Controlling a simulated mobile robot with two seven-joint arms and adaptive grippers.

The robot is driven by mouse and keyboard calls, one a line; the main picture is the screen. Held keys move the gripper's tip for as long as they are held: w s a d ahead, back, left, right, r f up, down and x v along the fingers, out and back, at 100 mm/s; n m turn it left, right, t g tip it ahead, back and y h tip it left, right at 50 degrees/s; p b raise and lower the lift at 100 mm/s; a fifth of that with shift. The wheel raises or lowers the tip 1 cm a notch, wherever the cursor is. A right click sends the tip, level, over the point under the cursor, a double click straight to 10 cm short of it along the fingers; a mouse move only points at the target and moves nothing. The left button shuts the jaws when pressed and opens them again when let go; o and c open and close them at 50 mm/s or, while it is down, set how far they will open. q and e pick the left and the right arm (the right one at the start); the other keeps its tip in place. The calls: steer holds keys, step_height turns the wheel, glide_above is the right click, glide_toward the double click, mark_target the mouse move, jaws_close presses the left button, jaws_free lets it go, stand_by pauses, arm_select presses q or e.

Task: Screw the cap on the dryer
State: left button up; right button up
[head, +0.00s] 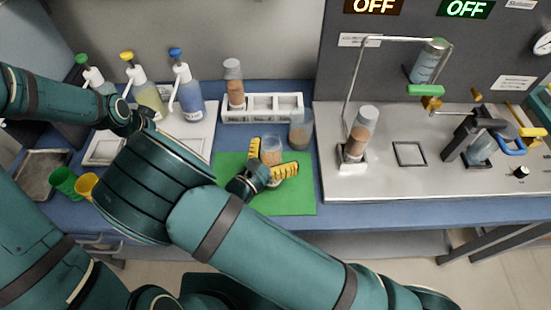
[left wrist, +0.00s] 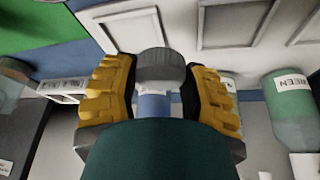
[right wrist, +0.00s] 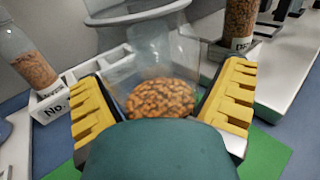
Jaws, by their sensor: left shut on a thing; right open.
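A clear vessel with brown granules in its lower part, which looks like the dryer (head: 271,151), stands on the green mat (head: 295,205). No cap shows on it. It also shows in the right wrist view (right wrist: 160,98). My right gripper (head: 272,172) is open, with its yellow fingers on either side of the vessel; I cannot tell whether they touch it. My left gripper (left wrist: 160,75) is shut on a grey ribbed cap (left wrist: 160,65). What is below the cap is partly hidden by the gripper. In the head view the left gripper's fingers are hidden.
A grey-brown beaker (head: 300,131) stands close behind the mat's right edge. Pump bottles stand on a white tray at left.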

mark_target(276, 138)
arm_select(q)
steer(key=shift+s+a, duration=0.2)
steer(key=shift+s, duration=0.05)
arm_select(e)
steer(key=shift+s+a+r, duration=0.1)
steer(key=shift+s+a, duration=0.1)
steer(key=shift+s, duration=0.05)
steer(key=c, duration=1.6)
steer(key=shift+r, duration=0.1)
